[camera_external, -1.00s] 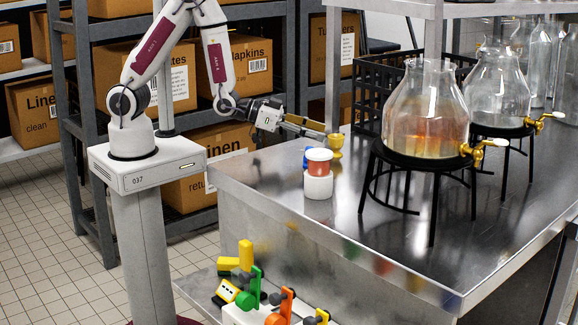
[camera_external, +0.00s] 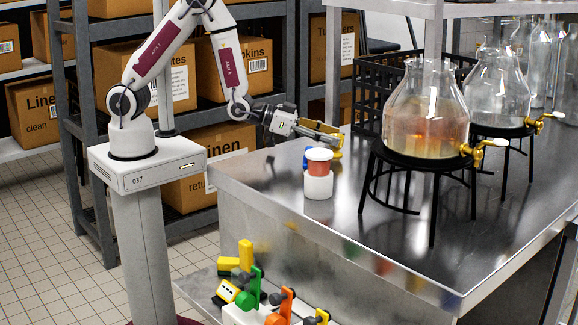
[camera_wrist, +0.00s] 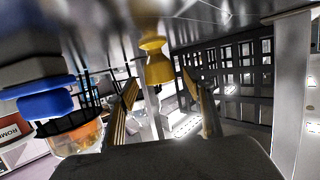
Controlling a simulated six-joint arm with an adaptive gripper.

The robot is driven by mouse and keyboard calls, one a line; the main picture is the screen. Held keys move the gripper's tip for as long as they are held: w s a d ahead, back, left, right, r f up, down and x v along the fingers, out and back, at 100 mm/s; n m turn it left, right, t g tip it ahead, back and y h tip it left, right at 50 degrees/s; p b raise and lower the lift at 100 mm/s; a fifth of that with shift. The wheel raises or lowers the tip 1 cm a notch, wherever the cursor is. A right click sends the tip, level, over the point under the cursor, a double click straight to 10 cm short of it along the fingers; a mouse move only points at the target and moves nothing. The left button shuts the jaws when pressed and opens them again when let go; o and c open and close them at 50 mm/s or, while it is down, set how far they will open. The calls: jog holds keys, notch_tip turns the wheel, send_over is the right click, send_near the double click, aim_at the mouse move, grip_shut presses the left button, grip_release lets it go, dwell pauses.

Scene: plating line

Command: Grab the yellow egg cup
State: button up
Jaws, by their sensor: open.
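The yellow egg cup (camera_external: 336,152) stands on the steel counter, near its back left part, partly hidden by my gripper (camera_external: 324,137) in the external view. No contact is visible, and I cannot tell how deep between the fingers the cup sits.
An orange cup (camera_external: 319,155) on a white cup (camera_external: 318,185) stands close in front, with a blue cup (camera_external: 306,158) partly hidden behind. A glass dispenser (camera_external: 426,115) on a black stand (camera_external: 376,152) is to the right. A black crate (camera_external: 372,88) stands behind.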

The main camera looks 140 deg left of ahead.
jog(key=shift+x, duration=1.05)
jog(key=shift+c, duration=0.4)
jog(key=c, duration=1.1)
